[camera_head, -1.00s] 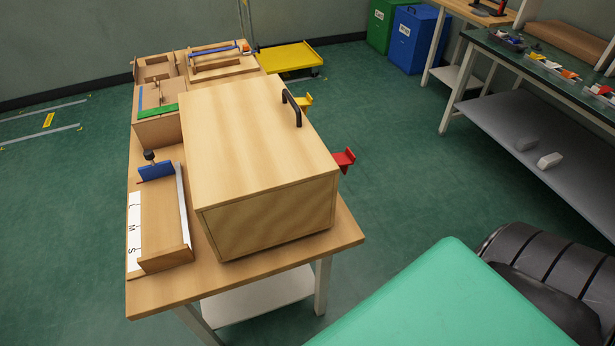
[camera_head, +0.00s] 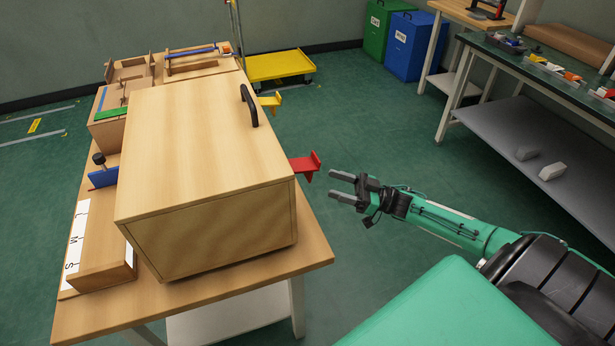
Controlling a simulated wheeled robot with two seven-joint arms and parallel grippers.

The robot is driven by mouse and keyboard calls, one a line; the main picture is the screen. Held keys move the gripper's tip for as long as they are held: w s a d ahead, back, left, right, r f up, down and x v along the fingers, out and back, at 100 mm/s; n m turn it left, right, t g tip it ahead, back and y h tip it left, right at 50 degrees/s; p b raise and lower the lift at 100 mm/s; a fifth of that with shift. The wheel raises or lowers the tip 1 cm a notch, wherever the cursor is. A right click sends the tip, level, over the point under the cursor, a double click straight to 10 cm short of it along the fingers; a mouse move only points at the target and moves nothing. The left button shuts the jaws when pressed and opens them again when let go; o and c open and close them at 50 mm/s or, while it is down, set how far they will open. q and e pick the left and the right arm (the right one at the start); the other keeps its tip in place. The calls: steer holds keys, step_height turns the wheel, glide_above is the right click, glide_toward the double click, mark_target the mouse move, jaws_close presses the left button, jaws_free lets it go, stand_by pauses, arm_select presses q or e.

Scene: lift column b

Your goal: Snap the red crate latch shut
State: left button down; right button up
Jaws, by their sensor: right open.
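The wooden crate (camera_head: 205,150) stands on the table, its lid lying flat on top with a black handle (camera_head: 249,105). The red latch (camera_head: 306,166) sticks out from the crate's right side, near the front corner. A yellow latch (camera_head: 271,101) sticks out farther back on the same side. My right gripper (camera_head: 337,185) is open and empty, just right of the red latch and a little nearer to me. Its fingers point left toward the latch, with a gap between. My left gripper is not in view.
The table (camera_head: 190,307) also bears a wooden tray (camera_head: 105,278) marked with letters at left and wooden fixtures at the back. A yellow cart (camera_head: 281,66) is behind. A workbench (camera_head: 540,75) stands at right. Floor between is clear.

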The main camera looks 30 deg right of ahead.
mark_target(307, 166)
steer(key=s+d+r+n+g+y+b, duration=0.1)
steer(key=s+r+n+g+y, duration=0.4)
steer(key=r+g, duration=0.3)
steer(key=shift+n+g, duration=0.3)
steer(key=shift+n, duration=0.2)
steer(key=x, duration=0.9)
steer(key=p+x, duration=0.1)
steer(key=x, duration=0.3)
steer(key=shift+w+a+r, duration=0.1)
steer(key=shift+w, duration=0.2)
steer(key=shift+a, duration=0.1)
steer(key=c, duration=0.8)
steer(key=shift+c, duration=0.9)
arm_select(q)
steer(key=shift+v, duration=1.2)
arm_select(e)
steer(key=shift+r, duration=0.1)
